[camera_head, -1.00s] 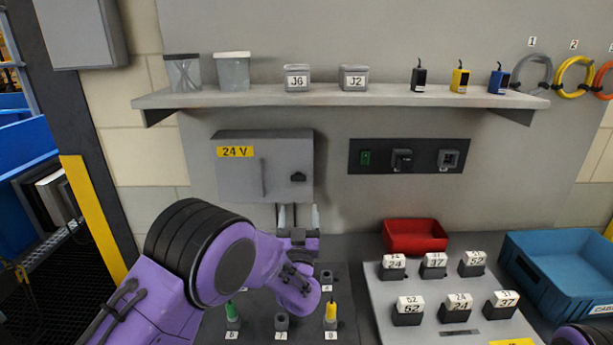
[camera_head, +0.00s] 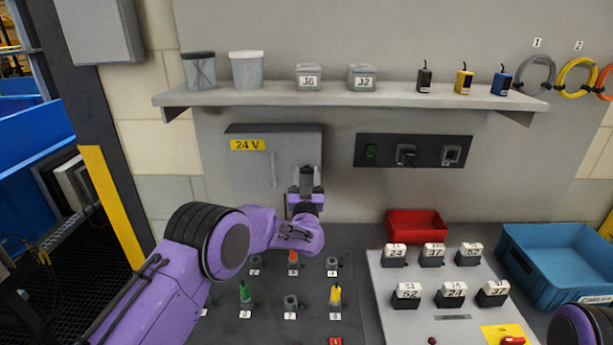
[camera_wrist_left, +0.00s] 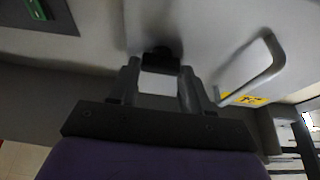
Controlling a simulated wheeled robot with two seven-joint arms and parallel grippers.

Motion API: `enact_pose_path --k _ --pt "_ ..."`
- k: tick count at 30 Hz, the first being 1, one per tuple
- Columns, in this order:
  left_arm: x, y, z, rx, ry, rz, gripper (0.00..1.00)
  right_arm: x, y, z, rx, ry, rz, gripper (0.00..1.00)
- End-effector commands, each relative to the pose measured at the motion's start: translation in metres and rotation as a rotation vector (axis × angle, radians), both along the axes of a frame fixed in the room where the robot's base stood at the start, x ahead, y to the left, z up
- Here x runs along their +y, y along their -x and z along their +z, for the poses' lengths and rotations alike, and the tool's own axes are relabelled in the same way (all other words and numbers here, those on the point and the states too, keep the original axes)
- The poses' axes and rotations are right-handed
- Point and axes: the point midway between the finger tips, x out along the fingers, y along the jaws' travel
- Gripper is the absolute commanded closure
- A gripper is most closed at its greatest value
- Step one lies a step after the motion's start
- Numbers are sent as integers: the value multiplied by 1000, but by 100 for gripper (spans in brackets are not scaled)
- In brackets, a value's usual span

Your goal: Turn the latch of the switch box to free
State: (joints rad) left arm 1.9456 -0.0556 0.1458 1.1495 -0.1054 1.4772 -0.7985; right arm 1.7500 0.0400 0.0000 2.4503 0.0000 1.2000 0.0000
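The switch box (camera_head: 248,180) is a grey wall box with a yellow 24 V label and a vertical bar handle (camera_head: 273,168). Its latch is hidden behind my left gripper (camera_head: 306,174) in the head view. In the left wrist view the latch (camera_wrist_left: 162,58) is a small dark knob on the box door, just past the fingertips and roughly centred between them. My left gripper (camera_wrist_left: 159,82) is open and empty, its fingers apart at the box front. Whether they touch the latch cannot be told. My right gripper is out of view.
A shelf (camera_head: 350,97) with jars and small boxes runs above the box. A black panel (camera_head: 413,151) with switches is to its right. Below are a bench with coloured pegs, a red bin (camera_head: 416,224) and a blue crate (camera_head: 560,262).

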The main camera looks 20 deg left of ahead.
Motion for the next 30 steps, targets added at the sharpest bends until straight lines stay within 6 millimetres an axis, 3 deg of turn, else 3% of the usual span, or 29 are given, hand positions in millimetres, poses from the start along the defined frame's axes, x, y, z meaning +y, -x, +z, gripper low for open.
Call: enact_pose_path --k 1,3,14,30 --pt "0 0 0 0 0 1 70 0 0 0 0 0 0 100" --pt "0 0 0 1 1 1 84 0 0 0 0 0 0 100" --pt "0 0 -3 -10 33 0 84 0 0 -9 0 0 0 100" --pt "-1 0 -7 -122 426 0 84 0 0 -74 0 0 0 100"
